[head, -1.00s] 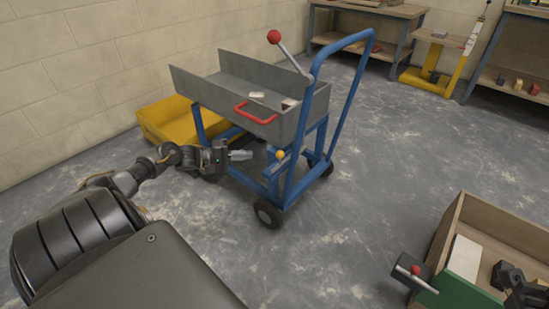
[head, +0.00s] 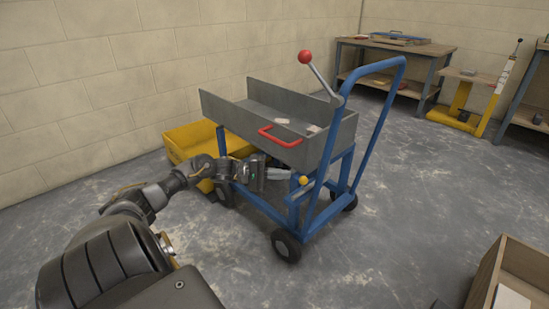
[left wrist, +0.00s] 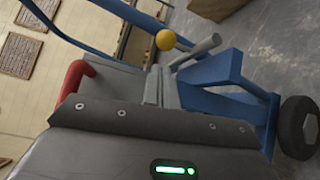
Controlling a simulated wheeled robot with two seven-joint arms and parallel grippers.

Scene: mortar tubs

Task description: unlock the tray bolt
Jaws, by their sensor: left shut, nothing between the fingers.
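The tray bolt shows as a yellow ball knob (head: 303,180) on the blue cart frame, below the grey tray (head: 240,112). In the left wrist view the knob (left wrist: 165,40) stands beside a grey rod (left wrist: 196,51), just beyond my fingertips. My left gripper (head: 288,174) is shut and empty, just left of the knob in the head view. Its fingers (left wrist: 160,85) also show in the left wrist view. I cannot tell whether they touch the knob. My right gripper is not in view.
The cart (head: 340,172) has a red tray handle (head: 281,141) and a red-knobbed lever (head: 304,57). A yellow tub (head: 190,140) stands behind my left forearm. A wooden box (head: 490,268) is at lower right. The floor between is mostly clear.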

